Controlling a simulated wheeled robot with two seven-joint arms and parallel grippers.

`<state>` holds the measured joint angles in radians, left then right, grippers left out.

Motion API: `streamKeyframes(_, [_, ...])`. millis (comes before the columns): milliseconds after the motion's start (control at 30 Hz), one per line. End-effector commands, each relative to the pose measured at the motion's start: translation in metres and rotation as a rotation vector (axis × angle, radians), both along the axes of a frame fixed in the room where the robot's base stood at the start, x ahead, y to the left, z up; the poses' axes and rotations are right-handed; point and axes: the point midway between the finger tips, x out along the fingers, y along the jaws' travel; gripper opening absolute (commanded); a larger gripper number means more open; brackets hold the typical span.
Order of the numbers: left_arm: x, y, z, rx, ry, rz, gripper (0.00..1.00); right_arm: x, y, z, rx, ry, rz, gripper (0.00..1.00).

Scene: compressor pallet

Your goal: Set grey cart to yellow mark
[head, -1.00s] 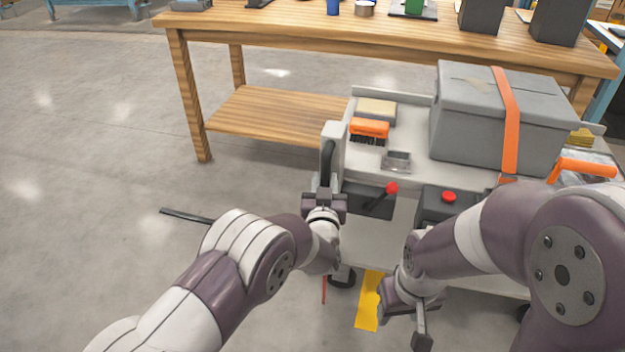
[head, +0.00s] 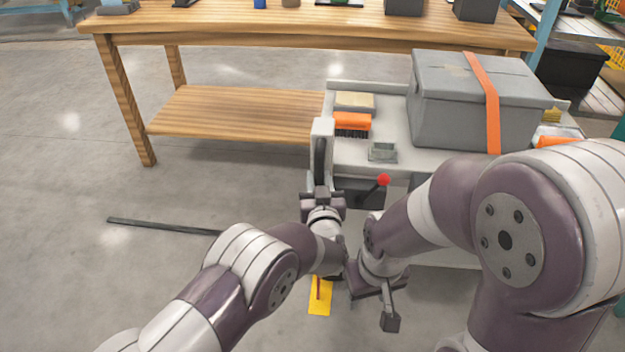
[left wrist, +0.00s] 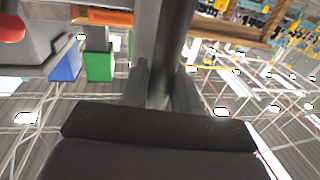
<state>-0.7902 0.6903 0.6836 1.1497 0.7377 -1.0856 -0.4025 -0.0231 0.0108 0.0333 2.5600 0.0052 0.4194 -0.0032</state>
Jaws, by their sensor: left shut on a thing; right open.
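The grey cart (head: 395,158) stands in front of the wooden table. My left gripper (head: 322,194) is shut on the black handle (head: 320,158) at the cart's left end. In the left wrist view the fingers (left wrist: 160,88) close around a dark bar. The yellow mark (head: 320,301) is a floor strip below my left gripper. A thin red pointer (head: 318,288) shows over the strip; the arms hide its upper end. My right gripper (head: 380,304) is open and empty, low in front of the cart. My arms hide much of the cart's front and its wheels.
The cart carries a grey box (head: 455,118) with an orange strap, an orange brush (head: 351,121) and a small metal tray (head: 383,152). A lever with a red knob (head: 383,179) is on its front. The wooden table (head: 240,106) stands behind. Floor at left is open, with a dark strip (head: 160,226).

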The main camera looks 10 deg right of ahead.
Motion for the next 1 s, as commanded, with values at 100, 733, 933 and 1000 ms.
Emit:
streamKeyframes(100, [-0.0008, -0.0028, 0.0003, -0.001, -0.001, 0.0, 0.0, 0.0001, 0.0, 0.0004, 0.0, 0.0, 0.0, 0.53])
streamKeyframes(733, [-0.0013, -0.0046, 0.0008, -0.001, -0.002, 0.0, 0.48, 0.0001, 0.0, 0.0004, 0.0, 0.0, 0.0, 0.53])
streamKeyframes(933, [-0.0012, -0.0042, 0.0005, -0.001, -0.001, 0.0, 0.48, 0.0001, 0.0, 0.0004, 0.0, 0.0, 0.0, 0.53])
streamKeyframes(1000, [-0.0003, -0.0033, 0.0004, -0.001, -0.001, 0.001, 0.48, 0.0001, 0.0, 0.0003, 0.0, 0.0, 0.0, 0.53])
